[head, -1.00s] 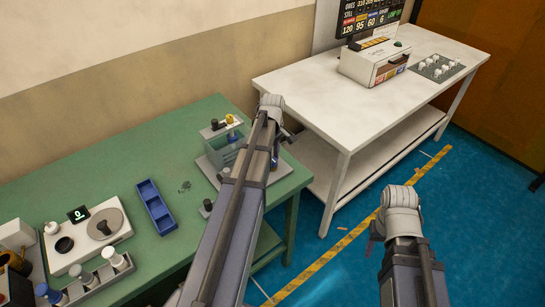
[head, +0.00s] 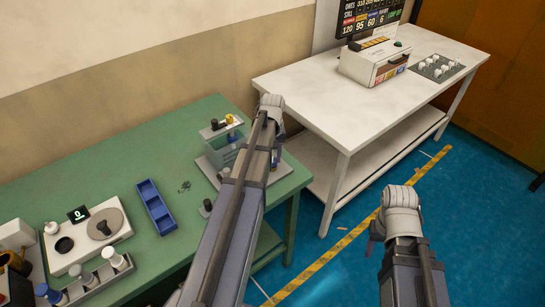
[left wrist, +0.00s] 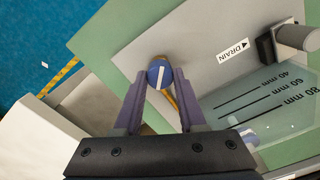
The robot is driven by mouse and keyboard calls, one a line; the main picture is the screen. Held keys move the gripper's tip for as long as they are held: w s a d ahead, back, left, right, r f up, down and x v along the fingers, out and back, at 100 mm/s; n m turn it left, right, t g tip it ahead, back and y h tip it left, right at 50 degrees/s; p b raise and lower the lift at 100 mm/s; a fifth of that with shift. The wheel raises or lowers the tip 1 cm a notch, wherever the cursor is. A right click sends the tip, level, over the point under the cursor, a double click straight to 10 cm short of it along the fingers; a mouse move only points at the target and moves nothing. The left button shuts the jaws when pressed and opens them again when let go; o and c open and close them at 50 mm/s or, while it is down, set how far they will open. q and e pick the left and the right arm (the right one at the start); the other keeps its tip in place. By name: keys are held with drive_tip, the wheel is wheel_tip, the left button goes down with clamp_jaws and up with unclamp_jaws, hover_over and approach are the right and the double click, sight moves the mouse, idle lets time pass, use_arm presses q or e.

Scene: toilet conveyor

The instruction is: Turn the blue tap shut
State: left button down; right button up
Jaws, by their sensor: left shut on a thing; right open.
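The blue tap (left wrist: 160,74) is a round knob with a white stripe across its face. In the left wrist view it sits between the fingertips of my left gripper (left wrist: 161,82), which is shut on it. The stripe points nearly straight up, tilted slightly. The tap is on a grey base plate (left wrist: 190,42) with a "DRAIN" label and arrow beside it.
A clear tank (head: 222,150) with level marks stands by the tap on the green table (head: 150,140). A blue tray (head: 155,206) and a scale (head: 88,240) are to the left. A white table (head: 330,85) with a printer-like box (head: 375,63) stands right.

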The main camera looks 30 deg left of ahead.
sight(273, 159)
use_arm(q)
drive_tip(key=m, duration=0.4)
drive_tip(key=shift+m, duration=0.3)
drive_tip(key=m, duration=0.4)
drive_tip(key=shift+m, duration=0.3)
drive_tip(key=shift+c, duration=2.4)
unclamp_jaws()
wheel_tip(273, 159, up, 8)
drive_tip(key=p, duration=0.8)
drive_tip(key=shift+f, duration=0.1)
